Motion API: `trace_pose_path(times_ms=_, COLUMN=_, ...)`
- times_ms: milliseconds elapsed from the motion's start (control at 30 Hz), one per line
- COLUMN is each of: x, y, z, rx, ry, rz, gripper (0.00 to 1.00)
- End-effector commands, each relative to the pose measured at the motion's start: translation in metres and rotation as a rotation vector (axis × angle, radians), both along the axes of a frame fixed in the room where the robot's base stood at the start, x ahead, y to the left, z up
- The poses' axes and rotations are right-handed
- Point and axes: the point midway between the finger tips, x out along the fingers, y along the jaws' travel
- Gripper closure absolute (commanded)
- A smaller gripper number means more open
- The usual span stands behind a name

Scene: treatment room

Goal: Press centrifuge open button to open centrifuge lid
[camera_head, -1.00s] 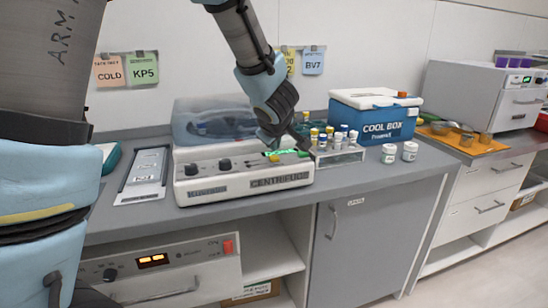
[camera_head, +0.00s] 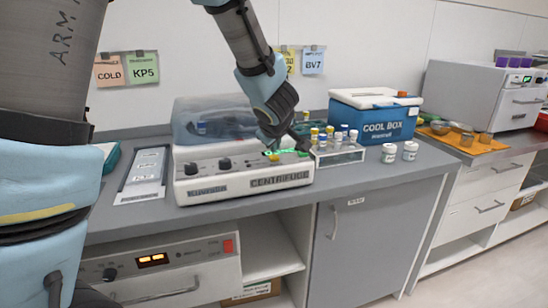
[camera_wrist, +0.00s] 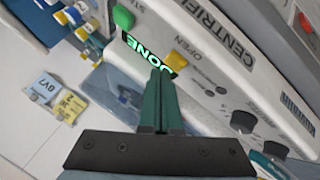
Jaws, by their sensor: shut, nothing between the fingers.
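The white centrifuge (camera_head: 222,186) stands on the grey counter. Its see-through bluish lid (camera_head: 205,118) appears down over the body. The yellow button (camera_wrist: 177,60) beside the word OPEN is on its panel, next to a green-lit display (camera_wrist: 146,52) reading DONE. It also shows in the head view (camera_head: 273,156). A green button (camera_wrist: 123,17) sits past the display. My gripper (camera_wrist: 158,74) is shut and empty, its tips over the panel close to the yellow button and display. I cannot tell whether they touch. In the head view my gripper (camera_head: 302,143) hangs above the panel's right end.
A rack of capped vials (camera_head: 340,156) stands just right of the centrifuge, with two white jars (camera_head: 389,153) beyond it. A blue cool box (camera_head: 372,122) is behind. A flat grey-white tray (camera_head: 145,175) lies at the left. The counter front is clear.

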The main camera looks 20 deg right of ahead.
Motion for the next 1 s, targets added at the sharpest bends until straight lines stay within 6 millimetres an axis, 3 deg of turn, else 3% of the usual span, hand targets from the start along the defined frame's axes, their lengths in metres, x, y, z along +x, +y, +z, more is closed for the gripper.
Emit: trace_pose_path(times_ms=1000, x=0.0, y=0.0001, z=-0.0109, rx=0.0, ry=0.0, rz=0.0, gripper=1.0)
